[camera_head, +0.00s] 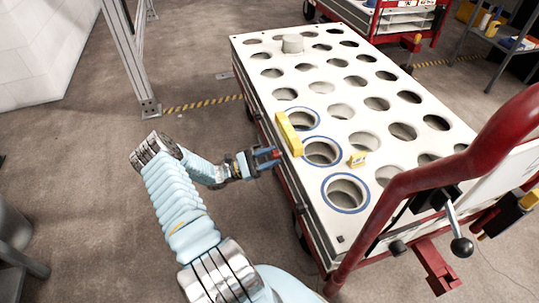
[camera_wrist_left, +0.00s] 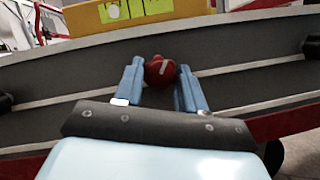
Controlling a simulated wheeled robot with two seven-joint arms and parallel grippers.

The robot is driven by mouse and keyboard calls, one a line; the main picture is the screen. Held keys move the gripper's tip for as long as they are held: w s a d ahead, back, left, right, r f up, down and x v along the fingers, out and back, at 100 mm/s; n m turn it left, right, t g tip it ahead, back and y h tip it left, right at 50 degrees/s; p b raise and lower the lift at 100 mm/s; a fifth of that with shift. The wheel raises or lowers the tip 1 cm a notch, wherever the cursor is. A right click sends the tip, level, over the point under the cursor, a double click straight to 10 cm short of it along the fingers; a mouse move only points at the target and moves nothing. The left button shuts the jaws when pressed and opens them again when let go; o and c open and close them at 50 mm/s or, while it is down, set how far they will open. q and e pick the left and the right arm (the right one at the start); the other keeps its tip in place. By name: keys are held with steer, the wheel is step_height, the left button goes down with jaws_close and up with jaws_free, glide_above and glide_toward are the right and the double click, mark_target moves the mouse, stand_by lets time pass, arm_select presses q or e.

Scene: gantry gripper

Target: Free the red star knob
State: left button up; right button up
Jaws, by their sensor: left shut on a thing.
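The red star knob (camera_wrist_left: 161,71) shows in the left wrist view as a dark red rounded thing with a pale mark, between the tips of my left gripper's blue fingers. My left gripper (camera_head: 270,155) reaches the left side of the white-topped cart (camera_head: 318,72) in the head view, just below a yellow block (camera_head: 288,134) on the cart's edge. The fingers are shut on the knob, one on each side. The knob is too small in the head view to make out its shape. My right gripper is not in view.
A thick red tube frame (camera_head: 480,150) rises at the right. Open floor lies left of the cart.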

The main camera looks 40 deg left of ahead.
arm_select(q)
steer(key=shift+s+d+n+t+y+p, duration=0.1)
steer(key=shift+n+t+y+p, duration=0.45)
steer(key=shift+n, duration=0.9)
steer(key=shift+a+n+t+y+p, duration=0.1)
steer(key=shift+n+t+y+p, duration=0.15)
steer(key=shift+n+y, duration=0.9)
steer(key=shift+s+d+n+t+y+p, duration=0.1)
steer(key=shift+n+t+y+p, duration=0.25)
steer(key=shift+n, duration=1.75)
steer(key=o, duration=1)
steer(key=shift+o, duration=0.2)
steer(key=shift+d, duration=0.1)
steer(key=shift+f, duration=0.1)
